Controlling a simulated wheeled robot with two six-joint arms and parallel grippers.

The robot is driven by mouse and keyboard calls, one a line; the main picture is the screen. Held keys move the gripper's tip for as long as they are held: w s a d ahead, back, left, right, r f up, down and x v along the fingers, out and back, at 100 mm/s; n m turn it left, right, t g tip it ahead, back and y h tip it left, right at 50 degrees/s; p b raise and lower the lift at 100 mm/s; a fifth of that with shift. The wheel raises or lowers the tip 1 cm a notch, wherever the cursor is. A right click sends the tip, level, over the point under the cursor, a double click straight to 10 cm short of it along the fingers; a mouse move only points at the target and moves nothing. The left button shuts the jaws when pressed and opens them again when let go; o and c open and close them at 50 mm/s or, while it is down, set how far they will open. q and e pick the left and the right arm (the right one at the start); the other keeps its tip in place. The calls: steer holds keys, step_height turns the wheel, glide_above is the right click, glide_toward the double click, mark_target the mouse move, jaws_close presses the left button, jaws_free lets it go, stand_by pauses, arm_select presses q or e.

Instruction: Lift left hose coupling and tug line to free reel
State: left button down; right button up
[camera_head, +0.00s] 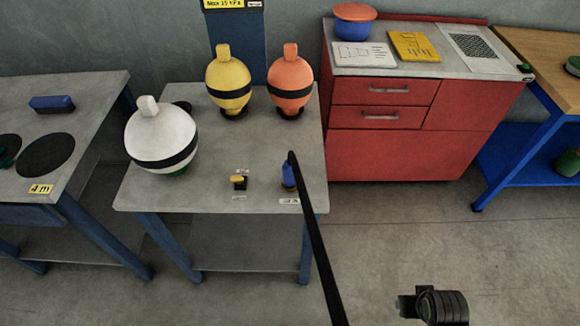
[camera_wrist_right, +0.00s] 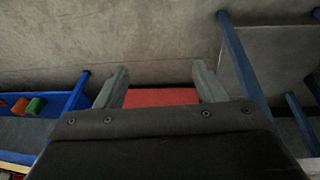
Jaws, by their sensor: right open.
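A blue hose coupling (camera_head: 288,176) stands near the front right corner of the grey middle table, at the upper end of a black hose (camera_head: 318,245). The hose runs down past the table's front edge and out of the bottom of the head view. I cannot make out a reel or a second coupling. My right gripper (camera_wrist_right: 162,84) shows in its wrist view with its two grey fingers spread and nothing between them. It is well away from the coupling. A dark part of my arm shows at the lower right of the head view. My left gripper is not in view.
The middle table (camera_head: 215,195) bears a white buoy (camera_head: 160,138), a yellow buoy (camera_head: 228,82), an orange buoy (camera_head: 290,78) and a small yellow-handled valve (camera_head: 238,181). A red cabinet (camera_head: 410,150) stands to the right. The floor before it is clear.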

steer(key=w+a+r+p, duration=0.2)
steer(key=w+r, duration=0.2)
steer(key=r, duration=0.4)
steer(key=n+g+y, duration=0.1)
steer(key=n+g, duration=0.2)
steer(key=n, duration=0.3)
glide_toward(290, 162)
step_height(290, 162, down, 3)
steer(key=b, duration=0.5)
steer(key=shift+d, duration=0.1)
step_height(290, 162, down, 6)
steer(key=shift+r+p, duration=0.2)
steer(key=shift+p, duration=0.4)
steer(key=shift+d+f+p, duration=0.15)
steer(key=shift+f+p, duration=0.3)
steer(key=shift+f, duration=2.85)
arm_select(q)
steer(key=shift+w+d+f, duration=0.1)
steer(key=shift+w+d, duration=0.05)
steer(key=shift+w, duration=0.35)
